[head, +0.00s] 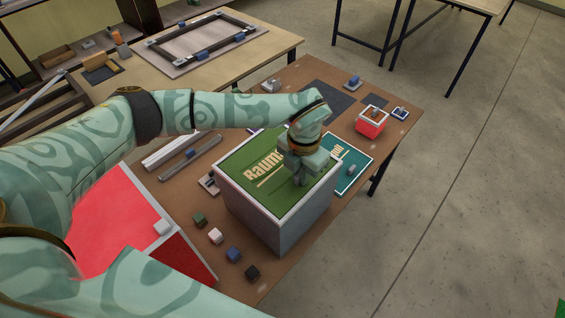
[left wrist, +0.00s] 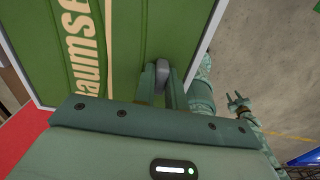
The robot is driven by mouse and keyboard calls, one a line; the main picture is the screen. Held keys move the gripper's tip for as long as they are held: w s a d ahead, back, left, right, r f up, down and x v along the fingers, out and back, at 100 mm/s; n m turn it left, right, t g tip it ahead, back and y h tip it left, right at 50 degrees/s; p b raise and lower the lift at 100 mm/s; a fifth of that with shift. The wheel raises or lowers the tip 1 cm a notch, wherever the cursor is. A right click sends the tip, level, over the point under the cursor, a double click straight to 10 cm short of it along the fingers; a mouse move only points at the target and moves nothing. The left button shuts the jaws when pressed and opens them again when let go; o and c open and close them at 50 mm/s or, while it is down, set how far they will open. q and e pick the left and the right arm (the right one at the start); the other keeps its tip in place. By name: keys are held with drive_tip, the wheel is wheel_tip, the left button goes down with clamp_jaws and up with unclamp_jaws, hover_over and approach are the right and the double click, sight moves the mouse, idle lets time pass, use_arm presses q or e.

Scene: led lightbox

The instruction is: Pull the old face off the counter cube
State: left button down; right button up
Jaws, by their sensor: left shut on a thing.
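The counter cube (head: 285,228) stands on the brown table with grey sides and a pale rim. Its top is the green old face (head: 245,165) with cream lettering, which looks flat within the rim. The face also fills the upper left of the left wrist view (left wrist: 125,55). My left gripper (head: 300,178) points down at the right part of this face, shut on its small grey knob (left wrist: 162,72). In the left wrist view my right gripper (left wrist: 238,99) is away from the cube, its fingers spread and empty.
A teal lettered panel (head: 350,158) with a grey knob lies behind the cube. A small red cube (head: 370,127) stands farther right. Several small blocks (head: 215,236) lie in front. A large red panel or box (head: 105,225) is at left. Open floor lies right.

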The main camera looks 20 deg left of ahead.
use_arm(q)
drive_tip(key=shift+s+r+p, duration=0.1)
drive_tip(key=shift+r+p, duration=0.3)
drive_tip(key=shift+r, duration=0.25)
drive_tip(key=shift+a+r+p, duration=0.1)
drive_tip(key=shift+r+p, duration=0.3)
drive_tip(key=shift+r, duration=0.1)
drive_tip(key=shift+w+a+r+p, duration=0.1)
drive_tip(key=shift+a+r+p, duration=0.05)
drive_tip(key=shift+r+p, duration=0.35)
drive_tip(key=shift+w+a+r+p, duration=0.1)
drive_tip(key=shift+r+p, duration=0.25)
drive_tip(key=shift+r, duration=0.25)
wheel_tip(320, 180, up, 10)
drive_tip(key=a+p, duration=0.1)
drive_tip(key=p, duration=0.7)
drive_tip(key=shift+w, duration=0.2)
drive_tip(key=shift+a, duration=0.1)
